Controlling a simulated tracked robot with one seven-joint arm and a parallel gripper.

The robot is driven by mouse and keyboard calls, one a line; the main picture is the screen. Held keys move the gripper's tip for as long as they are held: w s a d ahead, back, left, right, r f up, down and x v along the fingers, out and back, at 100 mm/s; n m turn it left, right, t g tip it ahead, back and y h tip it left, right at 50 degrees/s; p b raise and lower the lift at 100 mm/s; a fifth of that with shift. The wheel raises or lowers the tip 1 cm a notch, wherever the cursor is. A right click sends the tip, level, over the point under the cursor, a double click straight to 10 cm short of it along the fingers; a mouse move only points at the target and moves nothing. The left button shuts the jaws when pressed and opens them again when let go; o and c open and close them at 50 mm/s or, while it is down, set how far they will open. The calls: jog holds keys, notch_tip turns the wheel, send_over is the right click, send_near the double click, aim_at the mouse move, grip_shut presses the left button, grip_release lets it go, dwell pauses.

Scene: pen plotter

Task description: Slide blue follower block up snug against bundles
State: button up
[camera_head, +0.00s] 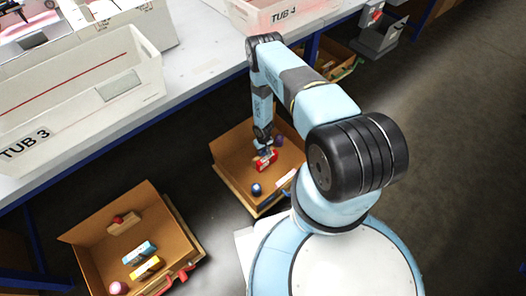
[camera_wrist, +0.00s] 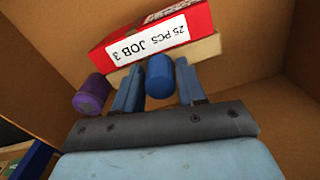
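The wrist view shows a blue cylinder (camera_wrist: 159,76), probably the blue follower's knob, between the two fingers of my gripper (camera_wrist: 158,84). A narrow gap shows on each side of it. A tan block (camera_wrist: 206,48) lies just beyond the fingertips, partly hidden. It shows along the edge of a red bundle (camera_wrist: 195,20) labelled "25 PCS JOB 3". Whether block and bundle touch cannot be told. In the head view, my gripper (camera_head: 264,149) reaches down into the right carton (camera_head: 232,149), beside the red bundle (camera_head: 267,160). The blue knob is not clear there.
A purple cylinder (camera_wrist: 92,95) stands left of the fingers. A dark blue ball (camera_head: 257,189) sits near the carton's front. The bench edge with TUB 3 (camera_head: 80,100) runs alongside.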

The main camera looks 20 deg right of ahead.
grip_shut()
